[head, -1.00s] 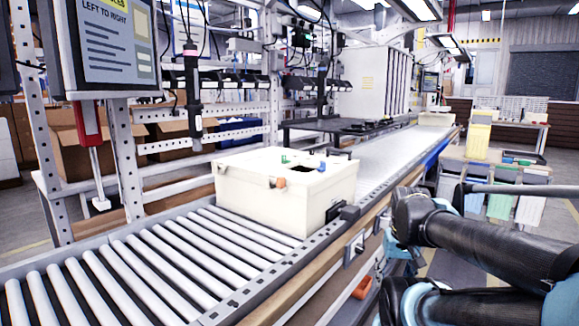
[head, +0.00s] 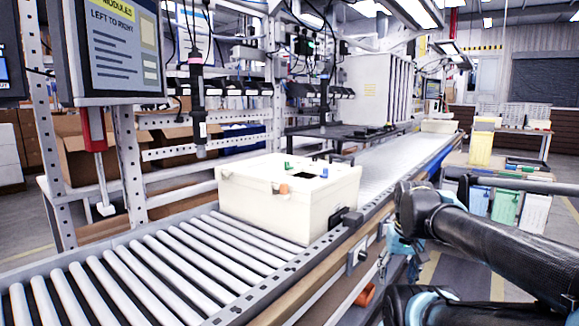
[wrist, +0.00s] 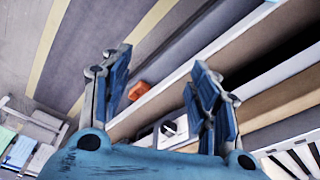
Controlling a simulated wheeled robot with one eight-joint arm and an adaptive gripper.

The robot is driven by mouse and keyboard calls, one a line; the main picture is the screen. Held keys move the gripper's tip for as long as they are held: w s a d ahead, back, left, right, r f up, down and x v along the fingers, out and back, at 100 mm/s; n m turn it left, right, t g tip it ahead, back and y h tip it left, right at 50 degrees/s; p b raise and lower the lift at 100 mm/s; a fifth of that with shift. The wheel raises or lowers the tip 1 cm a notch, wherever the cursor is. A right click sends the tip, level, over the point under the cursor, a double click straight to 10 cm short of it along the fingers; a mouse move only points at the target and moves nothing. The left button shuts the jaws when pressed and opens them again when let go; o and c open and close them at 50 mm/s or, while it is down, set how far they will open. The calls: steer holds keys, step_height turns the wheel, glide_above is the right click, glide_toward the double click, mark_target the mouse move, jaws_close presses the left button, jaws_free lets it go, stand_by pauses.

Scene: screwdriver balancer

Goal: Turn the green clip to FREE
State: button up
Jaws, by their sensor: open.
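The green clip (head: 288,167) is a small upright green piece on the top of a cream box (head: 262,207) that stands on the roller conveyor. A blue piece (head: 324,172) sits to its right and an orange piece (head: 283,188) on the box's upper front edge. The clip's exact turn and any lettering are too small to read. My gripper (wrist: 158,90) is open and empty in the wrist view, over the floor and the conveyor's side, away from the box. The clip is not in the wrist view.
The roller conveyor (head: 128,278) runs across the front, with a side rail along its near edge. A sign screen (head: 120,45) stands at upper left. A dark hanging tool (head: 196,95) hangs behind the box. An orange object (wrist: 138,90) lies beside the conveyor's side.

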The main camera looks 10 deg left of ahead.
steer(key=w+a+r+m, duration=0.1)
steer(key=w+a+r, duration=0.2)
steer(key=w+r, duration=0.5)
steer(key=w+a+r+m, duration=0.1)
steer(key=w+a+r, duration=0.1)
steer(key=w+r, duration=0.5)
step_height(320, 180, up, 23)
steer(key=m+g, duration=0.2)
steer(key=m, duration=0.2)
glide_above(289, 166)
step_height(289, 166, down, 17)
steer(key=shift+f, duration=0.15)
steer(key=c, duration=1.1)
